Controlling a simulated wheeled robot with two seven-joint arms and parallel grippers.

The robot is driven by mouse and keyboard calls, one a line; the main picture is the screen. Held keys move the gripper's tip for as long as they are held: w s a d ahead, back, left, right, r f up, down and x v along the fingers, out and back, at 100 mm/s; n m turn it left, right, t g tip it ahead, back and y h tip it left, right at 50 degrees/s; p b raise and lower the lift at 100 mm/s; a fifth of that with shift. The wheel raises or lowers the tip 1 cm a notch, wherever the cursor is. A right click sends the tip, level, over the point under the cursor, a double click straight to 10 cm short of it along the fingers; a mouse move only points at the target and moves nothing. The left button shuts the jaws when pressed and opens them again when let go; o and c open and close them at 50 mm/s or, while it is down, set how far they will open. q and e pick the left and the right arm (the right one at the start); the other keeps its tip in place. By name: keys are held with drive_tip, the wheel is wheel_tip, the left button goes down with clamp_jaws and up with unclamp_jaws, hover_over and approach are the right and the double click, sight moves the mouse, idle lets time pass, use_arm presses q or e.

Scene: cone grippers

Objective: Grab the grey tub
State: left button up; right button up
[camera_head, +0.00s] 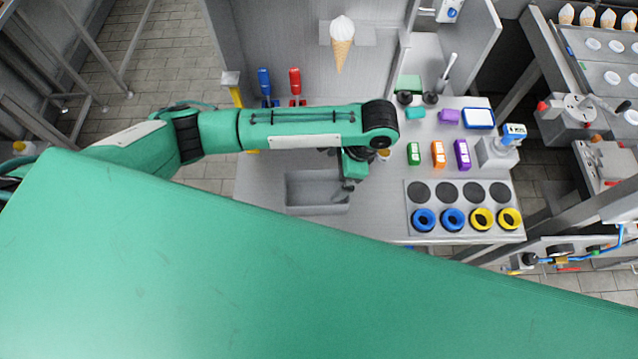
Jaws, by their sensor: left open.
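The grey tub (308,192) is a rectangular open container on the grey worktop, left of the middle of the bench. Its inside looks empty where it shows. My left arm reaches in from the left across the bench, and its gripper (345,189) points down at the tub's right end. The left gripper is open. It overlaps part of the tub's right side, and I cannot tell whether it touches the rim. My right gripper is not in view.
Several blue and yellow rings (453,219) sit on a plate with dark discs right of the tub. Green, orange and purple blocks (438,154) stand behind them. Blue and red tools (295,84) stand at the back left. My large green body part covers the foreground.

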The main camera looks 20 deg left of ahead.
use_arm(q)
approach(309, 198)
drive_tip(key=shift+s+a+f+b, duration=0.1)
drive_tip(key=shift+a+f+b, duration=0.15)
drive_tip(key=shift+f+b, duration=0.15)
drive_tip(key=shift+a+f+p, duration=0.15)
drive_tip(key=shift+f+p, duration=0.2)
drive_tip(key=shift+p, duration=0.1)
drive_tip(key=p+x, duration=0.2)
drive_tip(key=x, duration=0.2)
drive_tip(key=shift+f, duration=0.1)
drive_tip(key=shift+s+f, duration=0.1)
drive_tip(key=shift+f, duration=0.15)
drive_tip(key=c, duration=0.6)
drive_tip(key=shift+c, duration=0.3)
drive_tip(key=shift+r, duration=0.1)
